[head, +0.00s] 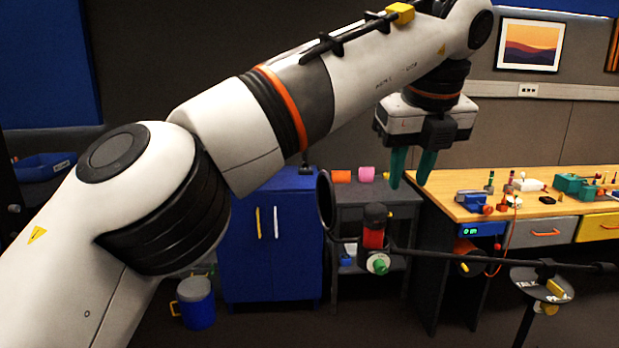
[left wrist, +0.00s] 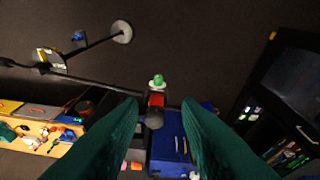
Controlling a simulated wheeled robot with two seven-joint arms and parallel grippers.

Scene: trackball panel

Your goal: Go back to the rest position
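My left gripper (head: 411,182) hangs pointing down at the end of my raised left arm, with its two green fingers apart and nothing between them. In the left wrist view the same fingers (left wrist: 160,130) stand wide apart. A black and red unit (head: 373,238) with a green-centred white knob (head: 378,263) is on a dark boom, below and left of the gripper in the head view. In the left wrist view this unit (left wrist: 155,101) shows between the fingers, seemingly well beyond them. My right gripper is not in view.
The dark boom (head: 480,257) runs right to a stand with a small round plate (head: 541,285). A wooden workbench (head: 470,211) with tools stands right. A blue cabinet (head: 272,268) and grey shelf (head: 400,197) stand behind. A blue bucket (head: 196,310) is on the floor.

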